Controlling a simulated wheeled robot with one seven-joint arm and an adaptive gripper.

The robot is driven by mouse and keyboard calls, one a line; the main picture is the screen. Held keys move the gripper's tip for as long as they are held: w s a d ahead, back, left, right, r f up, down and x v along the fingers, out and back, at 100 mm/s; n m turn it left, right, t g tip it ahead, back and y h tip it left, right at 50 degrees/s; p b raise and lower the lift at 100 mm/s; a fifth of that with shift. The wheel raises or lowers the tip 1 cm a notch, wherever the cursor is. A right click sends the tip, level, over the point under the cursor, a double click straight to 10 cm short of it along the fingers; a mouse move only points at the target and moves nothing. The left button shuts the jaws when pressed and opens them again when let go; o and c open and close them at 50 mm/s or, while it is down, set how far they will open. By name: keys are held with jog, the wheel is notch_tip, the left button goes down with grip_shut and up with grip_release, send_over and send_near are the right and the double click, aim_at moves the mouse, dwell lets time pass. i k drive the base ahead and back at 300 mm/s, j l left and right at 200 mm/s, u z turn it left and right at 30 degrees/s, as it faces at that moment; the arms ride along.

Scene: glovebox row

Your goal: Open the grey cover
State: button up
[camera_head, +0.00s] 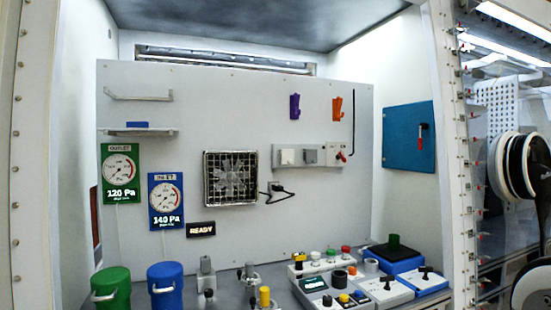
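A small grey cover (310,156) sits on a pale panel strip (325,146) on the back wall, right of the middle. It looks square and seems to lie flat over its place, but it is too small to be sure it is shut. A similar white cover (287,157) is just left of it, and a red-handled switch (341,156) is just right of it. My gripper is not in view.
Below stand a green canister (111,288), a blue canister (165,287) and control boxes (385,289) with knobs. A blue door (408,137) is on the right wall. A bolted frame edge (462,180) borders the opening.

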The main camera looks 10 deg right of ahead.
aim_at(311, 154)
jog(key=z, duration=0.1)
jog(key=i+l+u, duration=0.1)
jog(key=l, duration=0.25)
jog(key=j, duration=0.1)
jog(key=i, duration=0.95)
jog(key=k+j+z, duration=0.25)
jog(key=k+j, duration=0.25)
jog(key=j, duration=0.25)
jog(key=k+j+z, duration=0.25)
jog(key=k+j, duration=0.3)
jog(key=j, duration=0.15)
jog(key=i+l+u, duration=0.1)
jog(key=i+l, duration=0.2)
jog(key=i, duration=0.2)
